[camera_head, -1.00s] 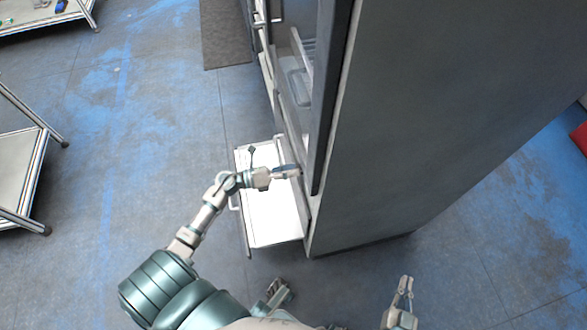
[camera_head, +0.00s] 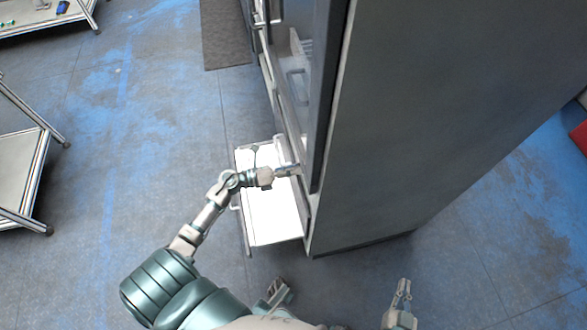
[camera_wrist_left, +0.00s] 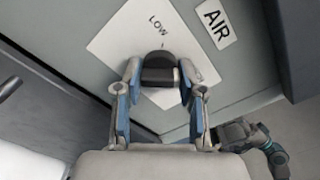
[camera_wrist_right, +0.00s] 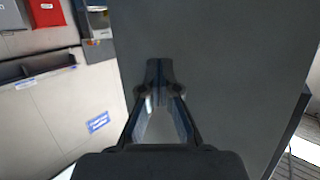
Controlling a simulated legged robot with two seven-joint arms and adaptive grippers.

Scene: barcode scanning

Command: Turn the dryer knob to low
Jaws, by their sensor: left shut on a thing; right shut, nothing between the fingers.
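The dark knob (camera_wrist_left: 158,72) sits on a white plate (camera_wrist_left: 120,45) in the left wrist view. The plate is printed LOW beyond the knob, with a small mark between the word and the knob. An AIR label (camera_wrist_left: 216,23) is to the upper right. My left gripper (camera_wrist_left: 160,82) is shut on the knob, one finger on each side. In the head view my left gripper (camera_head: 288,170) is against the front of the tall grey cabinet (camera_head: 430,110), and the knob is hidden there. My right gripper (camera_head: 403,288) is shut and empty, low and apart from the cabinet.
A white open drawer or shelf (camera_head: 270,220) juts out below my left gripper. The cabinet's side wall fills much of the right wrist view (camera_wrist_right: 220,70). Metal-framed carts (camera_head: 20,170) stand at the left. Blue-grey floor between is clear.

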